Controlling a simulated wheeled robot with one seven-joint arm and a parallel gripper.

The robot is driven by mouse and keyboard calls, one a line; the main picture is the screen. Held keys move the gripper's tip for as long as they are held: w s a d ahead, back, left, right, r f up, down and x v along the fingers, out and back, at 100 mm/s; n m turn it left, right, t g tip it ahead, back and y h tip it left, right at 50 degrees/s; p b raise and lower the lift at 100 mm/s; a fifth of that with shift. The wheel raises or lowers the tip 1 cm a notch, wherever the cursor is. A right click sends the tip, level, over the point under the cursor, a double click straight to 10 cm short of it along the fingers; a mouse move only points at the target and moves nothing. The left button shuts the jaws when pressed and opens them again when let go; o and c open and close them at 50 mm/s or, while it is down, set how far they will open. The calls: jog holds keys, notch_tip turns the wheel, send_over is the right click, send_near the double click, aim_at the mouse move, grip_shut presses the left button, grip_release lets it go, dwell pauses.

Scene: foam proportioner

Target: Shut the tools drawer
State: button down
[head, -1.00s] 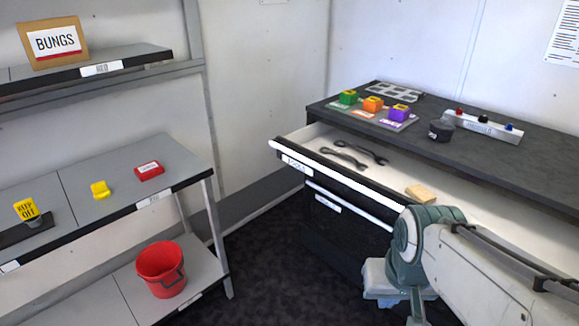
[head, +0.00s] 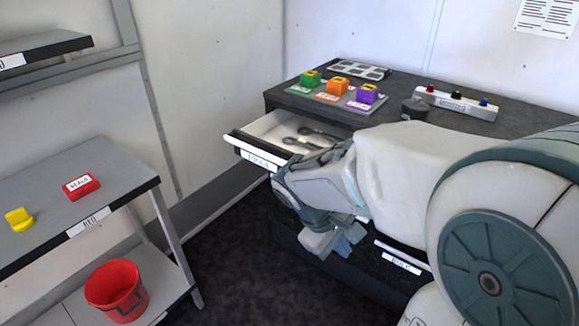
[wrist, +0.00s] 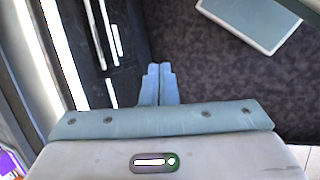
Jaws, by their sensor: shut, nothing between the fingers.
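The tools drawer (head: 240,146) stands pulled out from under the dark worktop in the head view. Its front has a white label, and two dark wrenches (head: 308,138) lie inside. My arm covers the drawer's right part. My gripper (head: 345,243) is shut and empty, pointing down in front of the cabinet, below the drawer's front edge. In the wrist view my gripper's fingers (wrist: 160,70) are together over the dark floor, with the cabinet's fronts and pale handles to their left. I cannot tell whether any part of my arm touches the drawer.
The worktop (head: 390,112) holds green, orange and purple blocks, a dark round pot (head: 414,108) and a button panel (head: 455,103). A lower drawer (head: 400,262) sits below. A shelf unit (head: 75,210) with a red bucket (head: 116,290) stands left. Dark floor between is clear.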

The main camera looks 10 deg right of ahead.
jog(key=w+a+f+n+t+h+b, duration=0.2)
jog(key=w+a+f+n+t+h, duration=0.15)
jog(key=w+n, duration=0.4)
jog(key=w+a+f+n+t+h+b, duration=0.2)
jog(key=w+a+f+n+t, duration=0.1)
jog(key=w+n+t, duration=0.4)
jog(key=w+a+f+n+t+h+b, duration=0.25)
jog(key=w+n, duration=0.25)
jog(key=w, duration=0.4)
jog(key=w+d+g, duration=0.1)
jog(key=w+d, duration=0.7)
jog(key=d, duration=0.2)
jog(key=shift+w+f, duration=0.25)
jog(key=shift+f, duration=0.2)
jog(key=shift+d, duration=0.15)
